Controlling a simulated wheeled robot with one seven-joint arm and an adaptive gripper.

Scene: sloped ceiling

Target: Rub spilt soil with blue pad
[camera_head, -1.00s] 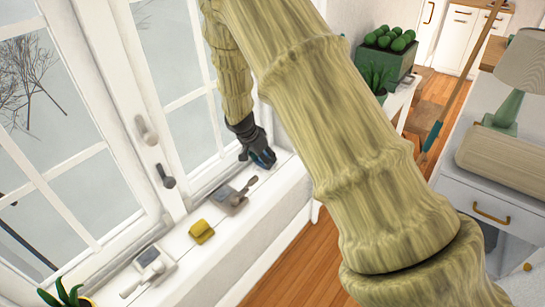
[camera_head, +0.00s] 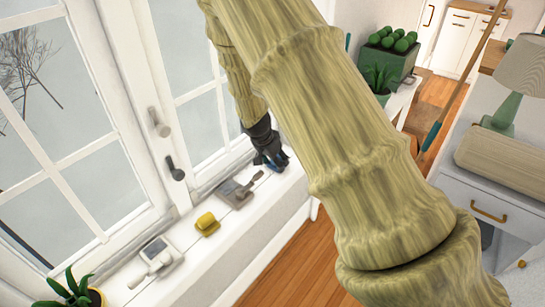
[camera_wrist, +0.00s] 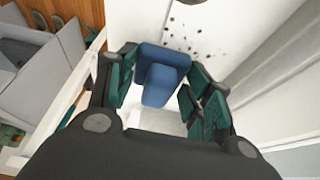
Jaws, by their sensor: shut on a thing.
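My gripper (camera_head: 270,157) is over the far part of the white window sill (camera_head: 190,268), shut on the blue pad (camera_head: 280,162). In the wrist view the blue pad (camera_wrist: 163,72) sits between the green finger pads of my gripper (camera_wrist: 163,90), its broad face pointing away from the palm. The spilt soil (camera_wrist: 195,35) shows as several dark specks on the white surface, just beyond the pad's upper right edge. I cannot tell whether the pad touches the sill. The soil cannot be made out in the head view.
On the sill stand a grey tool on a block (camera_head: 238,190), a yellow sponge-like thing (camera_head: 207,224), a white-handled tool (camera_head: 155,257) and a potted plant (camera_head: 75,292). Window handles (camera_head: 175,168) stick out on the left. Planters (camera_head: 388,55) stand at the back.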

